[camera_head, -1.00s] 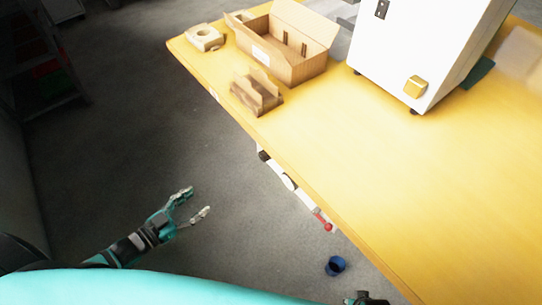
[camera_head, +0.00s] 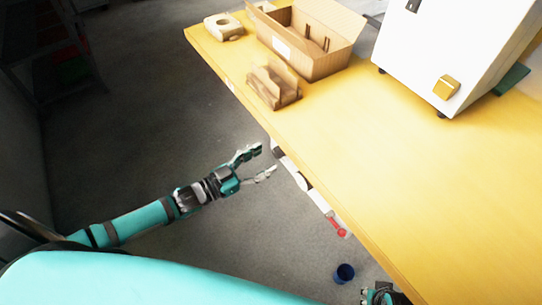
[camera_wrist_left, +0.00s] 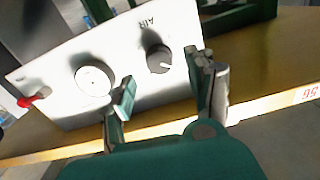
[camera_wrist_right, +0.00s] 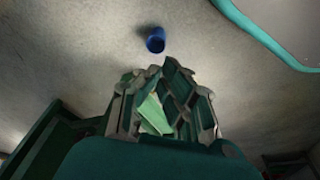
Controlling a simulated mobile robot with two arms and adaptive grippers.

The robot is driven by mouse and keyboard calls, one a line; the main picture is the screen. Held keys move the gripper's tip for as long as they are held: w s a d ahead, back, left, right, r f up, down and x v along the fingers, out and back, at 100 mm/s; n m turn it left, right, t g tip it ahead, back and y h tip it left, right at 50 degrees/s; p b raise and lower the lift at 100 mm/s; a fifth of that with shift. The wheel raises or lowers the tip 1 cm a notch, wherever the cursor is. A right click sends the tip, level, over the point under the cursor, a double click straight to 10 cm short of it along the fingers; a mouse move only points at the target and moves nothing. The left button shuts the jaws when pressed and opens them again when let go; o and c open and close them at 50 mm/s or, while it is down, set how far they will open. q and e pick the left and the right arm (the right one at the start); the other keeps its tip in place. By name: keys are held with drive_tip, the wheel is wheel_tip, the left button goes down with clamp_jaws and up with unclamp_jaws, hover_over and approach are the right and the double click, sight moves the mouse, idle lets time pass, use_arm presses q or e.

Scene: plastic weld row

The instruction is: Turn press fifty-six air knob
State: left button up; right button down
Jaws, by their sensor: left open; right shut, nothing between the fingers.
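In the left wrist view the air knob (camera_wrist_left: 159,60) is a dark round knob with a pale pointer mark, under the letters AIR on a white panel (camera_wrist_left: 60,108). A white round dial (camera_wrist_left: 94,80) and a red lever handle (camera_wrist_left: 36,97) sit on the same panel. My left gripper (camera_head: 262,162) is open beside the table edge. In its wrist view its fingers (camera_wrist_left: 165,90) stand apart in front of the panel, with the knob between and beyond them, apart from it. My right gripper (camera_wrist_right: 163,90) is shut and empty, low at the picture's bottom right in the head view (camera_head: 380,295).
A yellow table (camera_head: 400,170) carries an open cardboard box (camera_head: 320,62), a smaller cardboard tray (camera_head: 287,92), a beige ring-shaped piece (camera_head: 225,28) and a white machine (camera_head: 440,45). A label reading 56 (camera_wrist_left: 309,93) is on the table edge. A blue cup (camera_head: 344,273) stands on the floor.

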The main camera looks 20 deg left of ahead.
sight(275, 154)
use_arm(q)
drive_tip(key=shift+x, duration=1.7)
use_arm(e)
drive_tip(key=shift+v, duration=0.8)
drive_tip(key=shift+w, duration=0.25)
use_arm(q)
drive_tip(key=c, duration=1.1)
